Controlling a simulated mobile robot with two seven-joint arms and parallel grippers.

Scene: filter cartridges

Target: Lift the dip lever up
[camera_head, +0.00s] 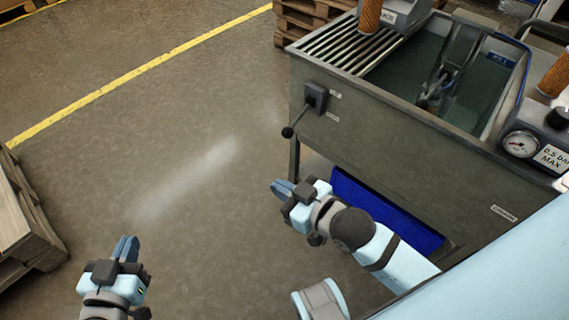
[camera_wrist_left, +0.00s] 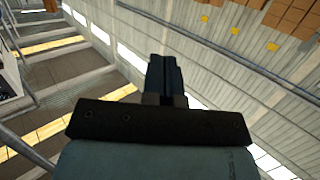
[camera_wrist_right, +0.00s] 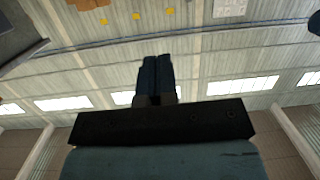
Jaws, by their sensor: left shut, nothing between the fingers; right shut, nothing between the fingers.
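The dip lever (camera_head: 298,118) is a thin dark rod with a round black knob, mounted on a dark box on the left end of the front of the grey wash tank (camera_head: 380,130). It slants downward to the left, knob low. My right gripper (camera_head: 281,188) is shut and empty, below the lever knob and apart from it, in front of the tank. My left gripper (camera_head: 126,249) is shut and empty over open floor, well left of the lever. The left wrist view shows its shut fingers (camera_wrist_left: 165,78), and the right wrist view shows the other shut fingers (camera_wrist_right: 156,78); neither shows the lever.
A blue bin (camera_head: 385,212) sits under the tank beside my right arm. An orange cartridge (camera_head: 370,16) stands by the slatted rack (camera_head: 335,45). A pressure gauge (camera_head: 520,144) is at right. A wooden pallet (camera_head: 22,225) lies at left. The floor between is clear.

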